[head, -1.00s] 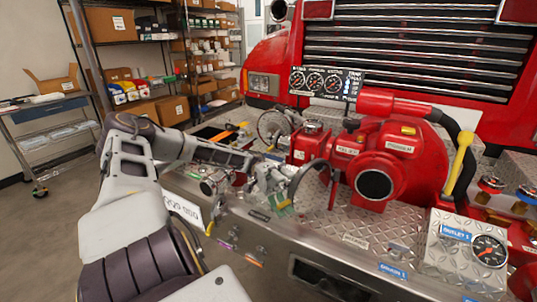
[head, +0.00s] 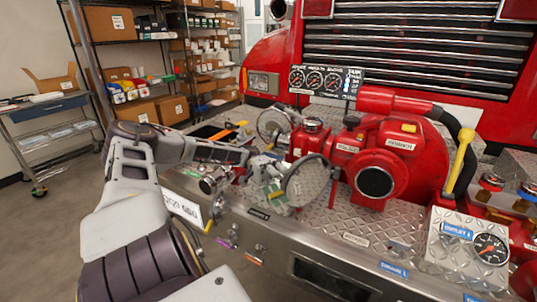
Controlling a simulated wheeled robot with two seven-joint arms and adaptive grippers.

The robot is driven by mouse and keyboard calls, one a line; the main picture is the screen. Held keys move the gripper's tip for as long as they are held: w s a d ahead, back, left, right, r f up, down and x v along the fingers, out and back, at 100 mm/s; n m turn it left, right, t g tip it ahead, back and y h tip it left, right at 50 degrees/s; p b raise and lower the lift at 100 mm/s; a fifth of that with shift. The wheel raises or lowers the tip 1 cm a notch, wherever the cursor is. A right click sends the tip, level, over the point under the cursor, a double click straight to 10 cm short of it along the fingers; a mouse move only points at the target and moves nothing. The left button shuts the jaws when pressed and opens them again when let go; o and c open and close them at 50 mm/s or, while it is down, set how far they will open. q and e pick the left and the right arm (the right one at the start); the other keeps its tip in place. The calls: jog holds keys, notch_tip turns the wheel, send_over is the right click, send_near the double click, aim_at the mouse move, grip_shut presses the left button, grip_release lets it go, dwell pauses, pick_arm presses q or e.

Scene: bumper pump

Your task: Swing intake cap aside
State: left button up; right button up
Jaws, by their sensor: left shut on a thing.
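The intake cap appears to be the round grey disc with a dark rim (head: 309,181). It stands tilted on edge in front of the red pump (head: 385,175), to the left of the pump's dark round intake opening (head: 374,182), which is uncovered. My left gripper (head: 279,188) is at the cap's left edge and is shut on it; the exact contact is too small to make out. My left arm reaches in from the left. My right gripper is not in view.
The pump sits on a diamond-plate bumper deck (head: 345,222). A gauge panel (head: 466,247) and a yellow-handled lever (head: 460,160) are at the right. A cart (head: 55,125) and shelves stand at the left.

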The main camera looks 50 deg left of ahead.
pick_arm(q)
jog(key=shift+w+a+r+b, duration=0.3)
jog(key=shift+w+a+b, duration=0.15)
jog(key=shift+a, duration=0.35)
jog(key=shift+c, duration=0.8)
jog(key=shift+w+a+f+b, duration=0.15)
jog(key=shift+a+b, duration=0.3)
jog(key=shift+a, duration=0.35)
jog(key=shift+w+a+f+b, duration=0.15)
jog(key=shift+a+b, duration=0.25)
jog(key=shift+a, duration=0.4)
jog(key=shift+c, duration=0.6)
jog(key=shift+s+a+f+b, duration=0.15)
jog(key=shift+a+b, duration=0.15)
jog(key=shift+a, duration=0.15)
jog(key=c, duration=0.4)
jog(key=shift+w+a+f+b, duration=0.15)
jog(key=shift+a+f+b, duration=0.05)
jog(key=shift+a+b, duration=0.25)
jog(key=shift+w+a+f+b, duration=0.1)
jog(key=shift+a+f+b, duration=0.1)
jog(key=shift+a+b, duration=0.2)
jog(key=shift+p, duration=0.7)
